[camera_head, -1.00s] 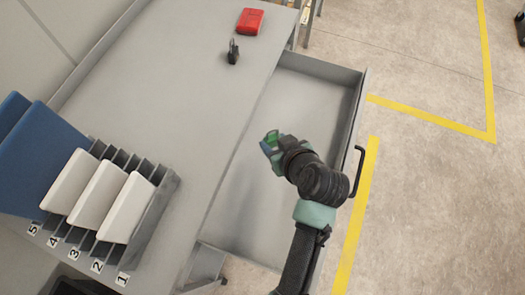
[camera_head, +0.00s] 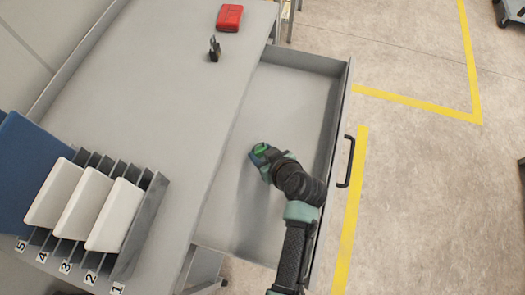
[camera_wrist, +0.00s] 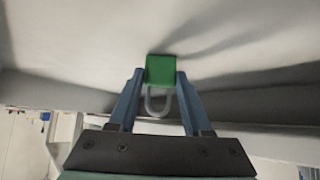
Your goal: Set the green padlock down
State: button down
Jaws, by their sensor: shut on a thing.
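The green padlock (camera_wrist: 160,70) is between the fingertips of my gripper (camera_wrist: 160,82) in the wrist view, its grey shackle pointing back toward the palm. In the head view the green padlock (camera_head: 261,149) shows at the tip of my gripper (camera_head: 258,153), over the open drawer (camera_head: 290,95). My gripper is shut on the padlock. The padlock's body is close to the pale drawer surface in the wrist view; I cannot tell whether it touches it.
A grey worktop (camera_head: 150,110) lies left of the drawer. A black padlock (camera_head: 214,49) and a red box (camera_head: 229,18) are at its far end. A numbered rack (camera_head: 140,215) holds white and blue panels at lower left. The drawer's visible floor is otherwise clear.

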jog(key=c, duration=0.8)
grip_release()
jog(key=shift+f, duration=0.15)
jog(key=o, duration=0.5)
jog(key=shift+c, duration=0.2)
